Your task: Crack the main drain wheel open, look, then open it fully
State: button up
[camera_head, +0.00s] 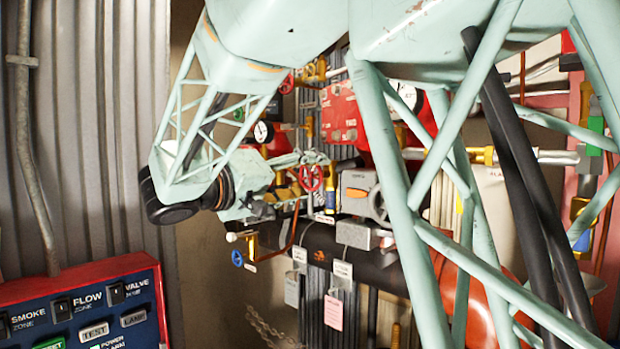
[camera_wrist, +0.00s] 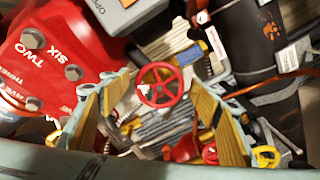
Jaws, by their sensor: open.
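A small red spoked wheel (camera_wrist: 160,87) shows in the middle of the wrist view, and a red wheel (camera_head: 311,178) shows in the head view just beyond my gripper. No readable label marks it as the main drain. My gripper (camera_wrist: 164,84) is open, with one yellow-padded finger on each side of the red wheel in the picture. The fingers look apart from its rim, but the depth gap is unclear. In the head view my gripper (camera_head: 303,178) points right toward the pipework, partly mixed with the fittings behind.
Gauges (camera_head: 263,132), brass fittings and a red lettered casting (camera_wrist: 45,60) crowd around. A dark pipe (camera_head: 350,257) carries hanging tags below. A blue wheel (camera_head: 237,258) sits lower left. An alarm panel (camera_head: 85,305) fills the lower left corner. My arm links hide much of the right side.

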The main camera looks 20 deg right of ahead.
jog(key=shift+w+d, duration=0.2)
jog(key=shift+d, duration=0.1)
jog(key=c, duration=0.9)
